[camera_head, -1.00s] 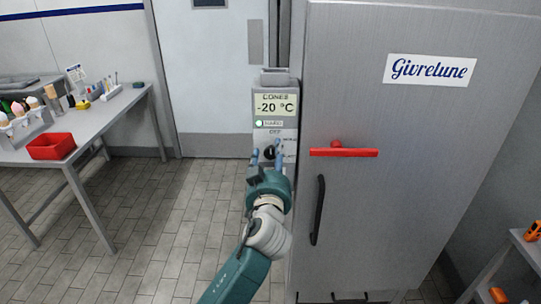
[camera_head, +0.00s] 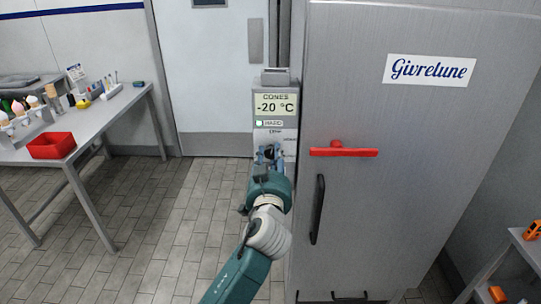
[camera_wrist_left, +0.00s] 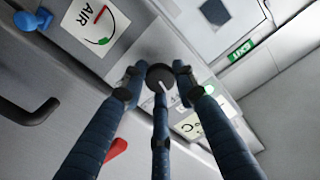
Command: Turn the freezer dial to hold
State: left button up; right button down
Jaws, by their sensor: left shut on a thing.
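The freezer control panel (camera_head: 275,105) reads CONES -20 °C, with a lit green lamp (camera_head: 259,123) beside the word HARD. The black round dial (camera_wrist_left: 159,76) is below the display and has a white pointer mark. In the left wrist view the mark slants toward the side where the display is. My left gripper (camera_head: 268,155) is shut on the dial, its blue fingers around the dial's rim. The fingers and hand hide much of the dial's printed labels, so I cannot read which one it points at. My right gripper is out of view.
The freezer door (camera_head: 420,150) stands shut just right of the panel, with a red bar handle (camera_head: 345,152) and a black handle (camera_head: 318,210). A table (camera_head: 100,120) with a red bin (camera_head: 51,146) is at left. The floor between is clear.

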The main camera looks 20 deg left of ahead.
pick_arm(q)
jog(key=m+p, duration=0.1)
jog(key=m, duration=0.4)
jog(key=shift+p, duration=0.35)
jog(key=shift+f+m+p, duration=0.1)
jog(key=shift+m+p, duration=0.55)
jog(key=shift+m, duration=1.35)
jog(key=o, duration=1.1)
jog(key=shift+o, duration=0.2)
jog(key=shift+s+d, duration=0.1)
jog(key=shift+s, duration=0.1)
jog(key=v, duration=1.1)
jog(key=shift+s, duration=0.3)
jog(key=shift+d, duration=0.1)
